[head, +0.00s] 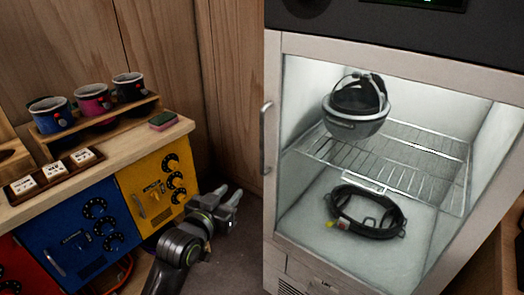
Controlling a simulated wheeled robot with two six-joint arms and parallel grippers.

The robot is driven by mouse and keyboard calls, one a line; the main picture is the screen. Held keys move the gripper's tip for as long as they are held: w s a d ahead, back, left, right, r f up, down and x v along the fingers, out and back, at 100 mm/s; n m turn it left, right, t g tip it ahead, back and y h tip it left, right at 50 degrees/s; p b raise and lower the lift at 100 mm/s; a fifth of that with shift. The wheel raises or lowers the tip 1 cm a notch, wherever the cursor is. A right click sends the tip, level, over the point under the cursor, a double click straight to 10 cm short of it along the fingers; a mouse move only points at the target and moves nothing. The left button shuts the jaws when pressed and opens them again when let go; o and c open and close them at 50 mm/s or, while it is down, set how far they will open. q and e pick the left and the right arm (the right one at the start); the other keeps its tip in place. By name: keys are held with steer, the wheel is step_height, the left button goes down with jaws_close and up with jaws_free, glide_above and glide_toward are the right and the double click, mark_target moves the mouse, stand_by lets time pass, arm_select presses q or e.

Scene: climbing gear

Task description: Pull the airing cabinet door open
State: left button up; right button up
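The airing cabinet (390,38) stands on the right in the head view. Its pale-framed door (400,52) has a large clear window and appears shut. A vertical metal bar handle (265,137) is on the door's left edge. My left gripper (230,193) is below and left of the handle, apart from it. Its two fingers are spread with a gap and nothing between them. My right gripper is not in view.
Inside the cabinet, a dark helmet (358,128) sits on a wire rack (430,150), with a black ring-shaped harness (366,213) below. On the left, a wooden counter (130,146) holds mugs (92,98) and a sponge (163,120), above blue and yellow lockers (155,190).

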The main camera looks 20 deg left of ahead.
mark_target(261, 144)
arm_select(q)
step_height(261, 144, up, 7)
steer(key=s+d+t+h, duration=0.1)
steer(key=s+d, duration=0.1)
steer(key=shift+m, duration=0.4)
steer(key=w, duration=0.5)
steer(key=w+d, duration=0.1)
steer(key=w, duration=0.5)
steer(key=w+d, duration=0.1)
steer(key=w, duration=0.5)
steer(key=shift+f, duration=0.15)
jaws_close()
